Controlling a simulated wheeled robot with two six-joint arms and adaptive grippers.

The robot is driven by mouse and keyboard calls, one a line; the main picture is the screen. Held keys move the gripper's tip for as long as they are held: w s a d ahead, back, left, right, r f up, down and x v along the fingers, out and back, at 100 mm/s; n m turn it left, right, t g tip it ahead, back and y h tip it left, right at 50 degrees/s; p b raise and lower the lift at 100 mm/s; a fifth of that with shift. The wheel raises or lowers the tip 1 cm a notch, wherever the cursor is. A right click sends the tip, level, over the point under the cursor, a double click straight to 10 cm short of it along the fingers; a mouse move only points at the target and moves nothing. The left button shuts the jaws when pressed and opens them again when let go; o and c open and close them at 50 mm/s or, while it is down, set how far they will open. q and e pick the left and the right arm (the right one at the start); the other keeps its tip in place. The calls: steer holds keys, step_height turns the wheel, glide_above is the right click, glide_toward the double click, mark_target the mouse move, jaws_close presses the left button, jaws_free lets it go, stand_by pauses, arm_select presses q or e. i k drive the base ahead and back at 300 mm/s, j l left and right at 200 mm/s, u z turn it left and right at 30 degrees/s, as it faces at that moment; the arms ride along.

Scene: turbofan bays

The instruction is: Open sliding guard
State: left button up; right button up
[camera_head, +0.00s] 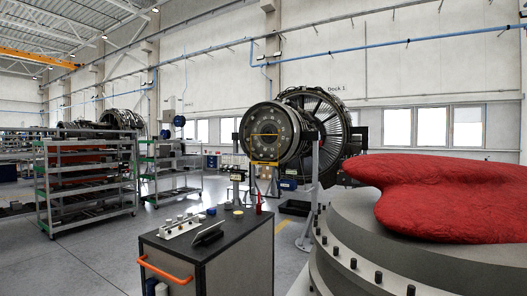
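I cannot pick out a sliding guard with certainty in the head view. A dark turbofan engine (318,125) stands on a support frame in the middle distance, with a round dark casing (265,133) at its front. Neither of my grippers is in view.
A dark cart (243,258) with an orange handle (165,270) stands in front, holding small items. A large grey cylinder (372,262) with a red cover (455,195) fills the right. Shelf racks (85,185) stand at left. Grey floor (110,262) is clear between the racks and the cart.

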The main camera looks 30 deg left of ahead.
mark_target(263, 150)
steer(key=u, duration=0.75)
